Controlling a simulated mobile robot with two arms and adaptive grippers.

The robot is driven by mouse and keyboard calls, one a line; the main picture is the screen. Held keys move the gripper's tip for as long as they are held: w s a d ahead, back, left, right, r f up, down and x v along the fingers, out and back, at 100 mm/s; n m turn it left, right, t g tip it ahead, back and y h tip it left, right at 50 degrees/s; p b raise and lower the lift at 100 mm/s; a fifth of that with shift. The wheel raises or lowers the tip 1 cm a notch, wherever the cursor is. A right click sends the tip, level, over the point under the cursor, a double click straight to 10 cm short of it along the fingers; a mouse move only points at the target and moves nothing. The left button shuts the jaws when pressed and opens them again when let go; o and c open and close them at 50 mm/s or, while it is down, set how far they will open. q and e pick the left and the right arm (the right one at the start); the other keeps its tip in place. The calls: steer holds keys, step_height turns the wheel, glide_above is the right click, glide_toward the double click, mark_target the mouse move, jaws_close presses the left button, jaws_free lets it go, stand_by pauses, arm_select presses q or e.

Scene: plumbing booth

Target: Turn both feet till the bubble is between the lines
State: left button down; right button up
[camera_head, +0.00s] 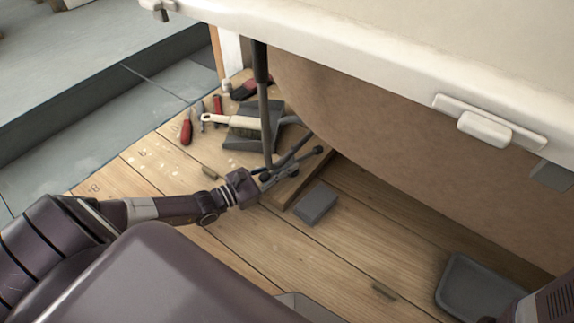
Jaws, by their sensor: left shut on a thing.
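A white tub-like body with a pale rim (360,60) and a brown side panel (400,160) hangs over a plank floor. A dark upright leg (263,100) runs down from under its left end to the floor. My left gripper (274,176) is at the bottom of this leg, shut on its foot; the fingers and dark bars there overlap, so the exact grip is hard to see. A pale block-shaped fitting (485,128) sits on the rim's outer face at the right. No bubble or lines can be made out. A second foot cannot be made out. My right gripper is not in view.
A grey block (316,204) lies right of my gripper. A dark tray (475,288) is at lower right. Planks between are mostly clear.

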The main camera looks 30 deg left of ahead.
arm_select(q)
steer(key=n+y+p, duration=0.1)
steer(key=n+t+y+p, duration=0.1)
steer(key=p, duration=0.1)
steer(key=n+y+p, duration=0.1)
steer(key=y, duration=0.1)
steer(key=shift+s+d+r+p, duration=0.1)
steer(key=shift+d+r+p, duration=0.2)
steer(key=shift+p, duration=0.1)
steer(key=shift+f+n+t+y+p, duration=0.15)
steer(key=shift+n+t+y+p, duration=0.2)
steer(key=shift+y, duration=0.45)
steer(key=shift+f+n+y, duration=0.15)
steer(key=shift+n+y, duration=0.1)
steer(key=shift+y, duration=0.05)
steer(key=c, duration=2)
jaws_free()
